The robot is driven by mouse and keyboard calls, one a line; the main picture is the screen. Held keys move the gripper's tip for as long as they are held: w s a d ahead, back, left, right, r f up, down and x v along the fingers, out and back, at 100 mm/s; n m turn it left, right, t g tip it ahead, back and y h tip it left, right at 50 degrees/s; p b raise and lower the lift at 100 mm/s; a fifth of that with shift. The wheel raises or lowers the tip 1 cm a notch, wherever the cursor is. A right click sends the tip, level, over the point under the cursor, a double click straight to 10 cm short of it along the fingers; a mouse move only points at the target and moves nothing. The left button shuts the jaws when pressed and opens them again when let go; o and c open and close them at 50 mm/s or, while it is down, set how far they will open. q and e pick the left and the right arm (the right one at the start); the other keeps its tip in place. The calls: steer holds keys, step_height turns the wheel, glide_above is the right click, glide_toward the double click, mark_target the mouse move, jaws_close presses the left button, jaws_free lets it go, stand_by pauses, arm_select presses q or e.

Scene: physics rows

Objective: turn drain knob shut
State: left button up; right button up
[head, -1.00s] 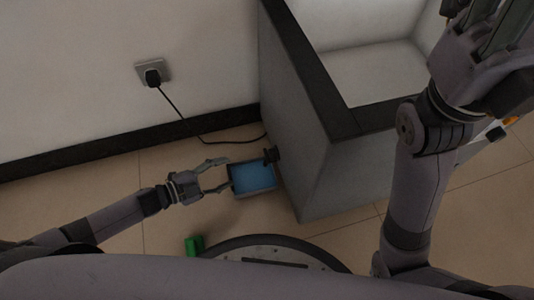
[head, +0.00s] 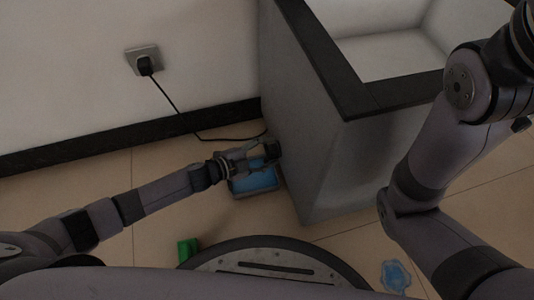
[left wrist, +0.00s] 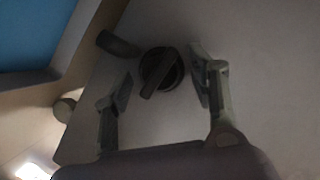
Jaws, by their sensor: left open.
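The drain knob (left wrist: 161,72) is a round dark knob with a raised bar grip, set on the grey wall of the tank (head: 325,165). In the left wrist view its bar slants from upper right to lower left. My left gripper (left wrist: 162,80) is open, with one finger on each side of the knob; I cannot tell whether they touch it. In the head view my left gripper (head: 260,154) is at the tank's side, over the tray, and largely hides the knob. A dark spout (left wrist: 117,44) sticks out beside the knob. My right gripper is out of view.
A tray holding blue liquid (head: 256,183) is on the floor beneath the spout. A blue puddle (head: 396,276) lies on the tiles at lower right. A green block (head: 187,248) is on the floor. A cable (head: 180,113) runs from a wall socket (head: 143,60).

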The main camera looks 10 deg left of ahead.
arm_select(q)
steer(key=shift+c, duration=0.4)
steer(key=c, duration=1.1)
